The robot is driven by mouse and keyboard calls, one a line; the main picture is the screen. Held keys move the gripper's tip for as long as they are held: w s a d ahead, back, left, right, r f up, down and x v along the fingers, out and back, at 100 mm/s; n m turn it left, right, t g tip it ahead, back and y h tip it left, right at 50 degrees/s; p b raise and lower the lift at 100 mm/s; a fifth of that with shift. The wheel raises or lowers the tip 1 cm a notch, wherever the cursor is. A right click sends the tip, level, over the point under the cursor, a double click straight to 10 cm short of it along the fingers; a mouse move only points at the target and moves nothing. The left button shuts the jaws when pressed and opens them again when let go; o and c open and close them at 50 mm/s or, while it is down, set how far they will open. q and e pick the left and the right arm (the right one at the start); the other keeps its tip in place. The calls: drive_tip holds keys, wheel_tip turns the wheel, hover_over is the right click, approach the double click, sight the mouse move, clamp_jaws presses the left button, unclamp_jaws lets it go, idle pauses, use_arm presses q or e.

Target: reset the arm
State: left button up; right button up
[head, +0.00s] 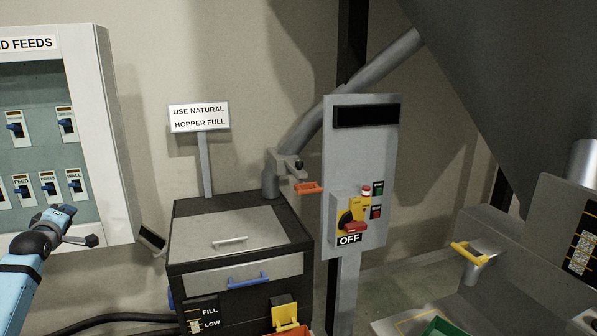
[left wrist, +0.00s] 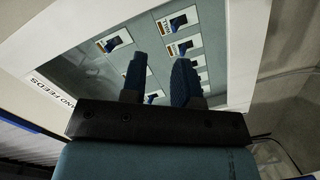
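My left arm (head: 22,275) comes in from the left in the head view, light blue with a dark joint. My left gripper (head: 60,215) is in front of the lower right part of the feeds panel (head: 119,150). In the left wrist view my left gripper (left wrist: 158,76) has its two blue fingers apart, with nothing seen between them. Behind the fingers is the same panel (left wrist: 88,80), with several blue switches on white labels. I cannot tell from these views how near the fingertips are to the switches. My right arm and gripper are not in view.
A dark hopper box (head: 240,222) with a grey lid stands in the middle, with a sign (head: 199,117) behind it. A grey control post (head: 362,150) with a red-handled switch (head: 352,225) marked OFF stands right of it. A machine with a yellow handle (head: 469,253) is at the right.

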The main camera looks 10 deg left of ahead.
use_arm(q)
drive_tip(key=s+d+f+m+g+h, duration=0.1)
drive_tip(key=s+d+f+m+h, duration=0.15)
drive_tip(key=d+f+m, duration=0.4)
drive_tip(key=s+d+f+m+h, duration=0.1)
drive_tip(key=s+d+f+m, duration=0.25)
drive_tip(key=d+f, duration=0.55)
drive_tip(key=s+d+f+m+g+h, duration=0.1)
drive_tip(key=s+d+f+m+h, duration=0.1)
drive_tip(key=s+d+f+m, duration=0.5)
drive_tip(key=s+d+f+m+g+h, duration=0.2)
drive_tip(key=s+d+f+m+h, duration=0.1)
drive_tip(key=s+d+f, duration=0.7)
drive_tip(key=s+d+f+m+g+h, duration=0.2)
drive_tip(key=s+d+f+m, duration=0.35)
drive_tip(key=s+d, duration=0.5)
drive_tip(key=w+d+n+t, duration=0.15)
drive_tip(key=d+n, duration=0.45)
drive_tip(key=d, duration=0.6)
wheel_tip(320, 180, up, 8)
drive_tip(key=p, duration=0.7)
drive_tip(key=shift+s+a+f, duration=0.15)
drive_tip(key=shift+s+a, duration=0.05)
